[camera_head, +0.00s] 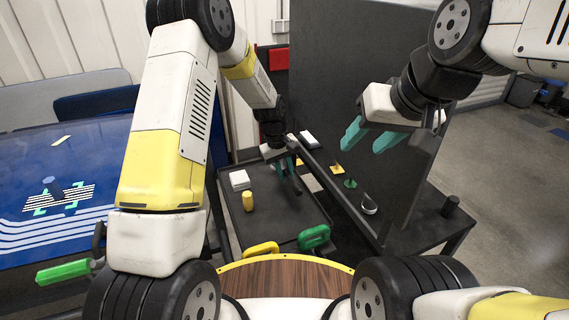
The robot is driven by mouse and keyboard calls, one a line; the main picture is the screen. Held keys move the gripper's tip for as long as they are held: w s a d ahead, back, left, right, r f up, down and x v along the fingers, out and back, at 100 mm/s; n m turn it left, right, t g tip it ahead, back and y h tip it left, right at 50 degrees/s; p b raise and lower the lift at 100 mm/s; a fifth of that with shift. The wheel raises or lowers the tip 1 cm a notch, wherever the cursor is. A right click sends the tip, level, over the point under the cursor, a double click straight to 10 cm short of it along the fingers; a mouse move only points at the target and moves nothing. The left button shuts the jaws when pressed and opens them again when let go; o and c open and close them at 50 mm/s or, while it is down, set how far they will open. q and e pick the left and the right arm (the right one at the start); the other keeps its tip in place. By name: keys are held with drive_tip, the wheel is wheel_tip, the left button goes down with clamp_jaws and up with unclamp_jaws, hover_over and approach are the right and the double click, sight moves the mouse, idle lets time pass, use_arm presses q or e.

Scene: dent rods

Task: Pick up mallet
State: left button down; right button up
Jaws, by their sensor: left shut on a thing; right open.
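My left gripper (288,166) has teal fingers and reaches down over the dark tray on the cart at centre. It is shut on a small dark thing that shows only in part at its fingertips. I cannot tell from this view whether that is the mallet. No mallet shows clearly elsewhere. My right gripper (371,136) is open and empty, held in the air in front of the dark upright panel, well to the right of the left one.
The dark tray (262,226) carries a white block (239,179) and a yellow cylinder (248,201). A green handle (314,237) and a yellow handle (261,248) stand at its near edge. The dark panel (340,60) rises behind. A blue table (60,190) is left.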

sight(285, 170)
use_arm(q)
wheel_tip(285, 170, up, 7)
drive_tip(key=shift+r, duration=0.1)
drive_tip(key=c, duration=1.9)
unclamp_jaws()
drive_tip(key=shift+c, duration=0.2)
clamp_jaws()
